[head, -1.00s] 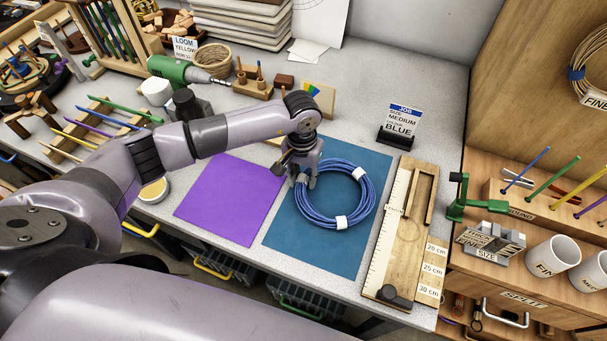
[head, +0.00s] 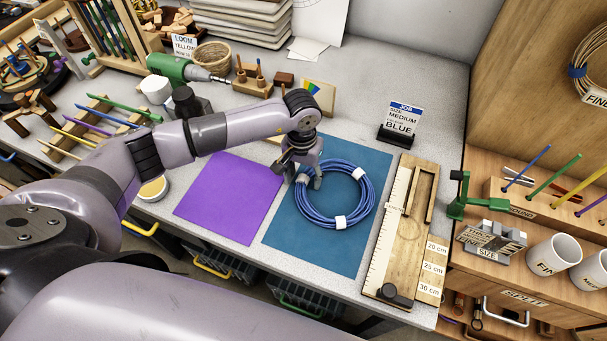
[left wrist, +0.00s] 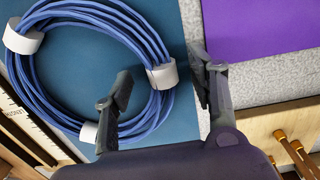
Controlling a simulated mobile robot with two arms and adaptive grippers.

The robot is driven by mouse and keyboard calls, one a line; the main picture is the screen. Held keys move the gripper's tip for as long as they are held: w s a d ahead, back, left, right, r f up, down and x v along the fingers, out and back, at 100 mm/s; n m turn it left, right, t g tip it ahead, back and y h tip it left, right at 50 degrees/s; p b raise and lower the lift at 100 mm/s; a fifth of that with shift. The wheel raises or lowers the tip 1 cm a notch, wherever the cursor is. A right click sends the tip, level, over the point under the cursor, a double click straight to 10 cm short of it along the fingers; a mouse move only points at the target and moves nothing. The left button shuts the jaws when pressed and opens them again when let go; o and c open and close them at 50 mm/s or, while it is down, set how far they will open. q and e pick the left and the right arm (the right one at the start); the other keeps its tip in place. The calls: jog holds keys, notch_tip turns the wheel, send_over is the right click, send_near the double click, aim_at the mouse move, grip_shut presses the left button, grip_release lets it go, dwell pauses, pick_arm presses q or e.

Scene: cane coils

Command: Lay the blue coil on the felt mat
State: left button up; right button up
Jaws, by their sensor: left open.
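The blue coil (head: 363,198), bound with white bands, lies flat on the teal felt mat (head: 312,253). In the left wrist view the blue coil (left wrist: 66,118) rests on the teal mat (left wrist: 185,105). My left gripper (head: 305,181) is at the coil's left edge. In the left wrist view my left gripper (left wrist: 160,90) is open, its fingers apart on either side of the coil's edge near a white band. I cannot tell whether a finger touches the coil. My right gripper does not show.
A purple mat (head: 230,198) lies left of the teal one. A job card (head: 402,118) reads medium, blue. A wooden peg block (head: 254,82) and green drill (head: 172,68) are behind. The bench's back right is clear.

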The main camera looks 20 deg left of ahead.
pick_arm(q)
notch_tip(320, 180, up, 12)
jog(key=shift+w+a, duration=0.15)
jog(key=shift+a, duration=0.05)
dwell(0.7)
